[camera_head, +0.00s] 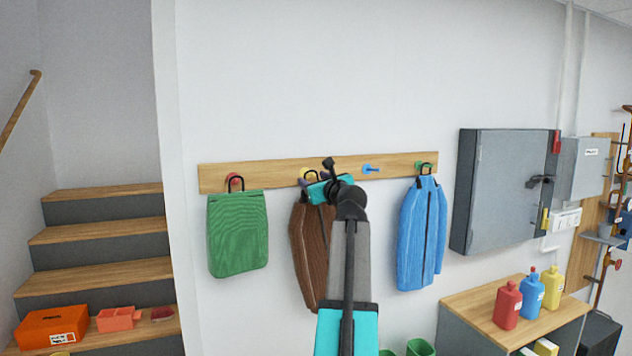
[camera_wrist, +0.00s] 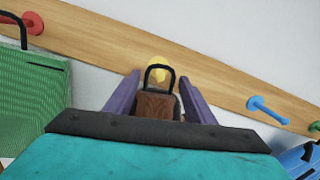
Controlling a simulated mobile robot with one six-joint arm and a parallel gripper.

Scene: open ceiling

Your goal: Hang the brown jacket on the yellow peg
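The brown jacket (camera_head: 311,245) hangs upright against the wall below the wooden rail in the head view. Its brown top (camera_wrist: 155,104) and black loop show in the wrist view. The yellow peg (camera_wrist: 157,72) is seen through and beside the loop; whether the loop is over it or just in front, I cannot tell. The peg (camera_head: 304,173) is partly covered in the head view. My gripper (camera_wrist: 159,80) has its purple fingers on either side of the jacket's top. Whether they press on it is unclear. My arm covers the jacket's right side in the head view.
A green bag (camera_head: 238,235) hangs on the red peg (camera_wrist: 33,23) to the left. A blue peg (camera_head: 371,169) is bare to the right. A blue jacket (camera_head: 421,235) hangs on a green peg. A grey cabinet (camera_head: 500,190) and a bench (camera_head: 490,305) with bottles stand farther right.

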